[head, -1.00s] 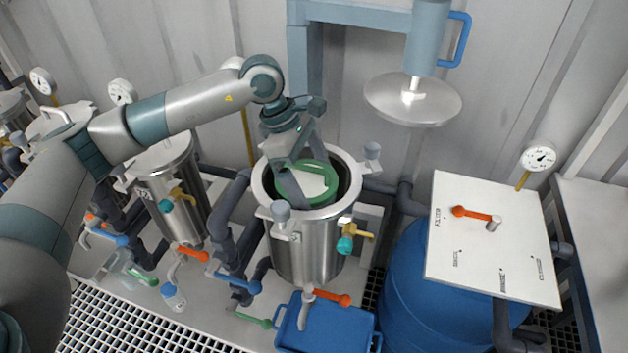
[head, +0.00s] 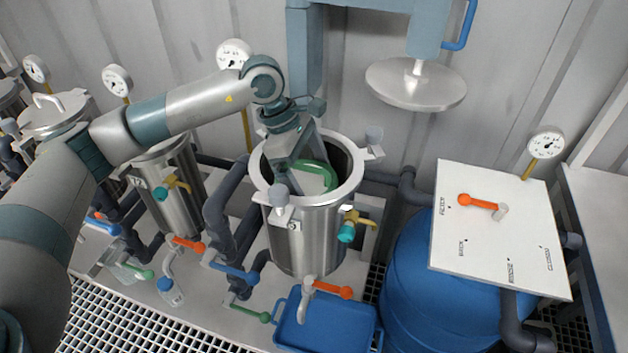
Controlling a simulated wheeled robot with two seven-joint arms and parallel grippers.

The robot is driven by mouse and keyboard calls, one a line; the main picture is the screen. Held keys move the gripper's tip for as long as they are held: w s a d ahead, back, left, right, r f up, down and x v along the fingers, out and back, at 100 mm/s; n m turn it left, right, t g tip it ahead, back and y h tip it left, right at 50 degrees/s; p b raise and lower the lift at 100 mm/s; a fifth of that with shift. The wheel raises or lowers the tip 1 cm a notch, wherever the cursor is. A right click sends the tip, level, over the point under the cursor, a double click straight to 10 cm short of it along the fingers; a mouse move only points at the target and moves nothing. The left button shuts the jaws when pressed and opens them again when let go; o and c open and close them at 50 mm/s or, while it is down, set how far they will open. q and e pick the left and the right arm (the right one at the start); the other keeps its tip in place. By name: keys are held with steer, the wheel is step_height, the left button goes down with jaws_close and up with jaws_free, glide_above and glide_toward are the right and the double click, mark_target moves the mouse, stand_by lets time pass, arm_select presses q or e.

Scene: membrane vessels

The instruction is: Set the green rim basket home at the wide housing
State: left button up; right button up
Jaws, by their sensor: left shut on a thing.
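The green rim basket (head: 318,178) is inside the open mouth of the wide steel housing (head: 312,240), below its rim. Its green rim and pale inside show in part; the rest is hidden by my gripper and the housing wall. My left gripper (head: 292,180) reaches down into the housing from above and is shut on the basket at its left side. Whether the basket touches the bottom of the housing is hidden. My right gripper is not in view.
A round steel lid (head: 416,84) hangs from a blue-grey post behind and right of the housing. A blue tray (head: 325,322) lies in front below. A blue drum (head: 420,290) and a white valve panel (head: 500,230) stand at right.

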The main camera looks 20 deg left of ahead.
arm_select(q)
steer(key=shift+f, duration=0.1)
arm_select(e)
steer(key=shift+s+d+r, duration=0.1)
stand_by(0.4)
arm_select(q)
steer(key=shift+f+b, duration=0.25)
steer(key=shift+b, duration=0.35)
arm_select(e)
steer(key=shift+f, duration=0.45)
arm_select(q)
steer(key=o, duration=1.7)
steer(key=shift+f, duration=0.1)
steer(key=shift+c, duration=0.2)
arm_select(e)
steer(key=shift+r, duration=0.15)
arm_select(q)
steer(key=b+v, duration=0.1)
steer(key=v, duration=1.6)
steer(key=shift+r+b, duration=0.3)
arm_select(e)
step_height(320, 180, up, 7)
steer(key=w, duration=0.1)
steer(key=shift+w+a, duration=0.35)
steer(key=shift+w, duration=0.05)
